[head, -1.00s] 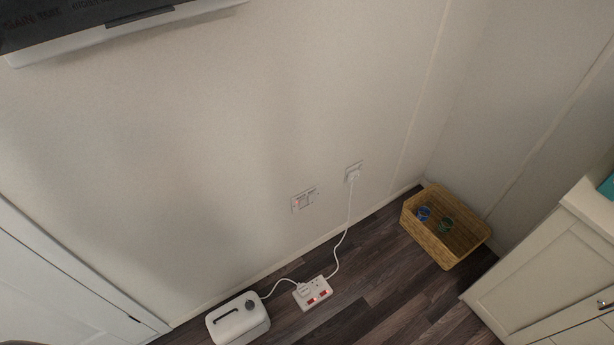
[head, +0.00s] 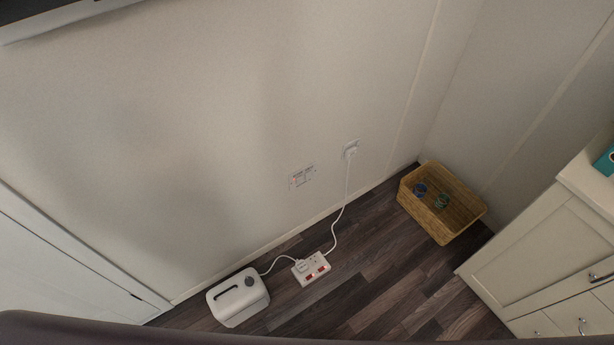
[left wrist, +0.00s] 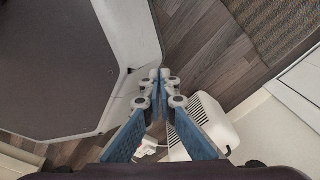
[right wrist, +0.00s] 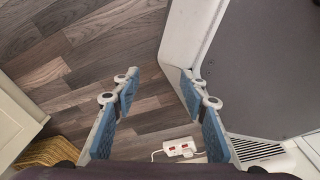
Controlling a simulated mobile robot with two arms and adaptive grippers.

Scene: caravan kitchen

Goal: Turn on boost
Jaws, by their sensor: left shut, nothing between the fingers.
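A small white wall plate (head: 302,177) sits low on the pale wall, left of a plugged socket (head: 351,149). Its markings are too small to read, and I cannot tell any switch position on it. A white extension block (head: 311,268) with red switches lies on the floor; it also shows in the right wrist view (right wrist: 180,148). My left gripper (left wrist: 160,76) is shut and empty, above the floor. My right gripper (right wrist: 158,76) is open and empty, above the floor. Neither gripper shows in the head view, and neither touches the wall plate.
A white appliance with handle and dial (head: 238,297) stands on the floor by the wall, its cable running to the block. A wicker basket (head: 443,203) sits in the corner. White drawers (head: 540,240) stand at right. Dark wood floor between is free.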

